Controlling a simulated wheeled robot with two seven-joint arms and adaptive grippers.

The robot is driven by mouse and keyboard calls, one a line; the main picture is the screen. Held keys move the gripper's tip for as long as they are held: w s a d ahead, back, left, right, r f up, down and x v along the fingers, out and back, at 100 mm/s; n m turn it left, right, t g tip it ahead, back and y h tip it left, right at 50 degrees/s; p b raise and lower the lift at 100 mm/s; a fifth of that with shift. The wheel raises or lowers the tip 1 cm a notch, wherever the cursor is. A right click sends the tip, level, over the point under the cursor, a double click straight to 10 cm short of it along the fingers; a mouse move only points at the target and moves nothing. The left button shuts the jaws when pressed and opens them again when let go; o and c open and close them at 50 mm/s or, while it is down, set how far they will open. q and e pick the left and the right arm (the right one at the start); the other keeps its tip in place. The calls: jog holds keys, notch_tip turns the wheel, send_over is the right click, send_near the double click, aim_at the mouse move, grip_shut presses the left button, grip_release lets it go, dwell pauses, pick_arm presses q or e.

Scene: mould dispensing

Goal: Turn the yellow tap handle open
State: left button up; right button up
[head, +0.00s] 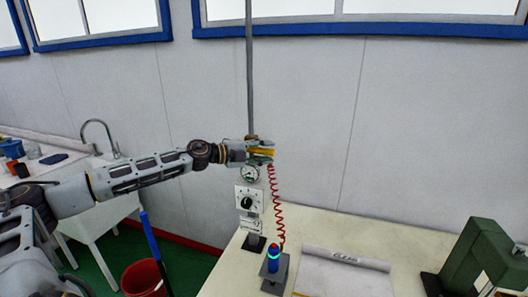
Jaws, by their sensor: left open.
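The yellow tap handle (263,152) sits on the vertical grey pipe assembly, above a round pressure gauge (250,174). My left arm comes in from the left, and its gripper (262,154) is at the handle. The left gripper is open, with its fingers around or right beside the handle. I cannot tell whether they touch it. The fingers hide part of the handle and the valve behind it. My right gripper is not in view.
A red coiled hose (276,205) hangs beside the gauge. A white control box with a black knob (248,200) stands below. On the bench (318,228) are a blue-lit device (273,258), a paper roll and a green machine (478,258). A red bucket (142,279) stands at lower left.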

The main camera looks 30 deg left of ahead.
pick_arm(q)
jog(key=shift+c, duration=0.3)
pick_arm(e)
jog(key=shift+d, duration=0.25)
pick_arm(q)
grip_shut()
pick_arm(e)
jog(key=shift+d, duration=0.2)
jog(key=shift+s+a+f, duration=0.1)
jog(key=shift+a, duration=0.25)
